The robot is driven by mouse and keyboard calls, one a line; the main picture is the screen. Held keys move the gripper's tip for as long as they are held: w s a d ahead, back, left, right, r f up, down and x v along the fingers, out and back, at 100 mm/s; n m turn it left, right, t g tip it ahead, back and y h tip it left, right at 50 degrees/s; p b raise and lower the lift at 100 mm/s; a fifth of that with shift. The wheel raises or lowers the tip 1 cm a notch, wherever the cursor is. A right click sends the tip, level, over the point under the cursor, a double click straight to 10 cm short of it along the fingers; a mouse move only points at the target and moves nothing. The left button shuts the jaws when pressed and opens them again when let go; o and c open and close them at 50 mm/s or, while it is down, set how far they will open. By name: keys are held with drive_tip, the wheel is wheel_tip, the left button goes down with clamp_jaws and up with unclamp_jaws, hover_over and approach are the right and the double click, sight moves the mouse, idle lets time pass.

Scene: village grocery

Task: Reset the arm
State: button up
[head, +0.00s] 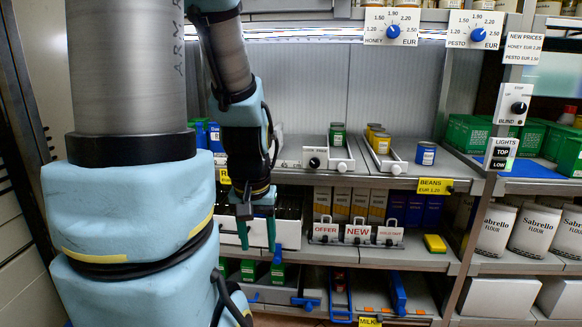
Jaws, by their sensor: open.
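My arm comes down from the top left of the head view, in front of the shelves. My gripper (257,233) hangs at the lower end of the arm, pointing down. Its two teal fingers are apart with nothing visible between them. It is in front of the middle shelf level, near a white drawer front at the left. I cannot tell how far the fingers are from the shelf.
Below are boxes behind tags and a yellow-green sponge-like item (435,243).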

wheel_tip(320, 180, up, 16)
drive_tip(key=p, duration=1.4)
drive_tip(key=shift+f, duration=0.1)
idle(0.7)
